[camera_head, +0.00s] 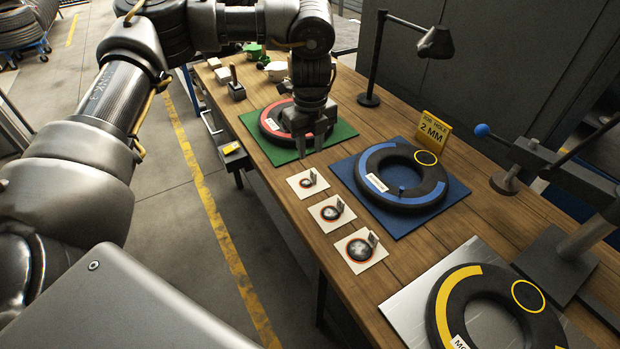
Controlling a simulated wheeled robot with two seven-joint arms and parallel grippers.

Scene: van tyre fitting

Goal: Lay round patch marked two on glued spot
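Three round dark patches with orange-red rims lie on white cards along the table's front edge: a small one (308,180), a middle one (331,213) and a large one (359,250). Each has a small upright tag whose mark I cannot read. My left gripper (309,148) points down over the near side of the red-banded tyre (271,122) on the green mat, beyond the small patch. Its fingers look apart, with nothing seen between them. The blue-banded tyre (378,158) and the yellow-banded tyre (447,305) each carry a yellow ring. I cannot make out glue. My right gripper is out of view.
A yellow sign (433,129) reading "2 MM" stands behind the blue mat (462,190). A black lamp (369,98) stands at the table's back. A dark stand with a blue knob (482,130) is at right. A handled block (236,90) stands far left.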

